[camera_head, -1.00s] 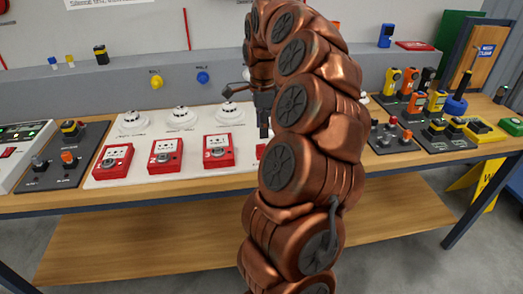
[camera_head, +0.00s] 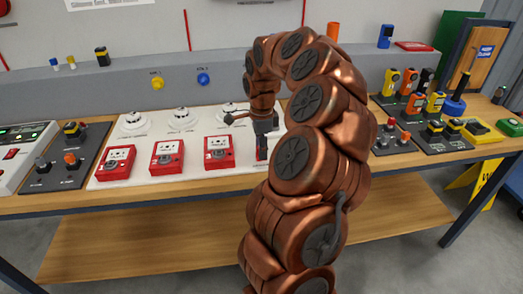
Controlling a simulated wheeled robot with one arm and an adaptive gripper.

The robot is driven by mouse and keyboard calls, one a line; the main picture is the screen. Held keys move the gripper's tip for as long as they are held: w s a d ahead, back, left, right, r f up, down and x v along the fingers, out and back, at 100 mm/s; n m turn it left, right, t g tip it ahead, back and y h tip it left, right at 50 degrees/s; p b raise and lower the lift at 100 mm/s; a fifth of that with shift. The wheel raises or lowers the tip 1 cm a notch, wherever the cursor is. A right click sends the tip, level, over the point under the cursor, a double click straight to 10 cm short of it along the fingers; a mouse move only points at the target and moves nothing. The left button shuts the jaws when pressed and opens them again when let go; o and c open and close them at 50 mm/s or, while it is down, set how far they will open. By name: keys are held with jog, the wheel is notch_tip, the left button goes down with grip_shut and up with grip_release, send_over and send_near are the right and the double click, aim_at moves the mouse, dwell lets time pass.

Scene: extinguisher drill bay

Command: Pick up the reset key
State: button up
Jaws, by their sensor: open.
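I cannot make out the reset key in this view; it may be too small or hidden behind my arm. Red call points (camera_head: 167,157) stand in a row on a white board (camera_head: 112,175) on the bench. One of them is mostly hidden behind my gripper and arm. My gripper (camera_head: 262,152) is small and dark in the picture and points down beside the right-hand visible call point (camera_head: 218,152). It is open, and I see nothing held in it. I cannot tell whether it touches anything.
Round white detectors (camera_head: 183,119) stand behind the call points. A dark board with knobs (camera_head: 66,160) is at left. Handheld devices (camera_head: 416,102) and a blue-handled item (camera_head: 456,104) stand at right. A yellow floor sign (camera_head: 470,182) is beside the bench. My arm hides the board's right part.

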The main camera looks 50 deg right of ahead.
grip_shut()
jog(key=shift+r, duration=0.1)
dwell(0.3)
